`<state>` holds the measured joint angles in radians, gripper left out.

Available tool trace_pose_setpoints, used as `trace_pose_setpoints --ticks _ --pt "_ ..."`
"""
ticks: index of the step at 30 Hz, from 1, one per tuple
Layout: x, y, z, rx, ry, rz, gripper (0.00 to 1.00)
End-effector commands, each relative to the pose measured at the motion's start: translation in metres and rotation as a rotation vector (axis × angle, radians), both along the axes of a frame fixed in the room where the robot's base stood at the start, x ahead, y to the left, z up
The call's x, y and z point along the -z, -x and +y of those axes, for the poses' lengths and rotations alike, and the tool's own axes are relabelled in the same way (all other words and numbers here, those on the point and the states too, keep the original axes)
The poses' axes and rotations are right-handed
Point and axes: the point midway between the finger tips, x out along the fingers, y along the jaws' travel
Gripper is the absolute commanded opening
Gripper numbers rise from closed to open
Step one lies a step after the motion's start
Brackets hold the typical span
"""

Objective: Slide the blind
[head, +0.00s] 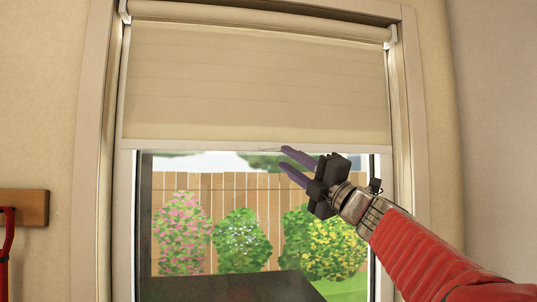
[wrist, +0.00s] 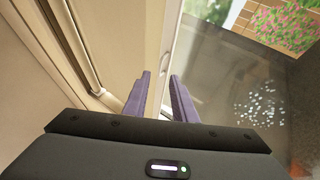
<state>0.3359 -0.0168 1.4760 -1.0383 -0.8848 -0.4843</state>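The beige roller blind (head: 255,85) covers the upper part of the window, and its pale bottom bar (head: 200,145) runs across the window just under the fabric. My gripper (head: 282,163) is at the right of centre, just below the bar in the head view, with its purple fingers pointing left. The fingers are apart. In the wrist view, the pale bar (wrist: 171,45) runs lengthwise ahead of the gap between the open fingers (wrist: 160,85), with the blind fabric (wrist: 135,35) to its left. I cannot tell whether a finger touches the bar.
The white window frame (head: 122,220) stands on both sides, close to my arm at the right. Behind the glass are a wooden fence (head: 255,190) and flowering bushes (head: 240,240). A wooden wall rack (head: 30,207) with a red item is at the far left.

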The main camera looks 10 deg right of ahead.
Motion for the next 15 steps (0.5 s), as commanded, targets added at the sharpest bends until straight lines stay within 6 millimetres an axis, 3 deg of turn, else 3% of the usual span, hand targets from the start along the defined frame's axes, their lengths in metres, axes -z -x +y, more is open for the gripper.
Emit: trace_pose_setpoints --ticks 6,15 --pt "-0.013 -0.023 0.013 -0.002 -0.001 0.000 0.25" --pt "-0.023 -0.038 0.021 0.000 0.000 0.000 0.25"
